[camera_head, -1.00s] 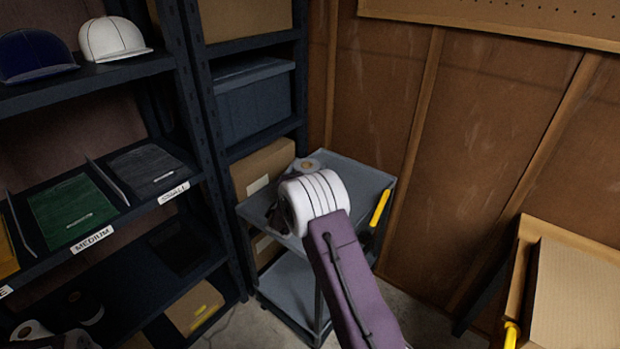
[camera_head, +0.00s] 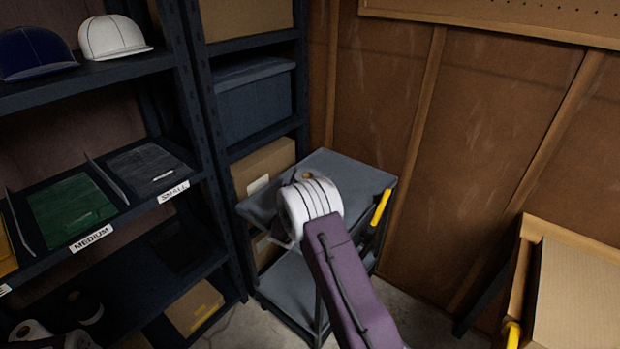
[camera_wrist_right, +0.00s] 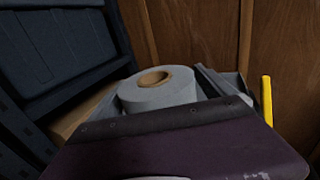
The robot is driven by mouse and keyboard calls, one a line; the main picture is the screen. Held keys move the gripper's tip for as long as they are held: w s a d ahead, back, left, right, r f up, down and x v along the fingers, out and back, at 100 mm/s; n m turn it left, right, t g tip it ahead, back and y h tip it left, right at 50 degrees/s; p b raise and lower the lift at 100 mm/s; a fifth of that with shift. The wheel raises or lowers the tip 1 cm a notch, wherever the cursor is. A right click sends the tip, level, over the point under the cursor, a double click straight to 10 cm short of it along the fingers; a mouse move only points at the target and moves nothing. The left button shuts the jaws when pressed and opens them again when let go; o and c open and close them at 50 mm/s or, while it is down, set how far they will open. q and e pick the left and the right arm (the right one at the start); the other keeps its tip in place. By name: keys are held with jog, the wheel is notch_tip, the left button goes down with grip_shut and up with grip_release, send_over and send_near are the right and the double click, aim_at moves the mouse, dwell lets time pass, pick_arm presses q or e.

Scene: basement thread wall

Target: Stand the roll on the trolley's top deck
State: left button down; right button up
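The roll (camera_head: 304,177) is pale grey with a brown core. In the head view only its top shows behind the white wrist of my right arm. The wrist view shows the roll (camera_wrist_right: 160,92) upright, core facing up, with a dark finger close on its right side. My right gripper (camera_head: 295,190) appears shut on the roll, though its fingers are mostly hidden. The roll is over the trolley's top deck (camera_head: 336,162); whether its base touches the deck is hidden. My left gripper is not in view.
The trolley has a yellow handle (camera_head: 381,207) on its right and a lower deck (camera_head: 290,285). Dark shelving (camera_head: 205,130) and a cardboard box (camera_head: 264,165) stand close on its left. A wooden wall (camera_head: 385,90) is behind. The visible top deck around the roll is bare.

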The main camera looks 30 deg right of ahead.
jog(key=shift+r, duration=0.3)
jog(key=v, duration=1.2)
jog(key=shift+f, duration=0.1)
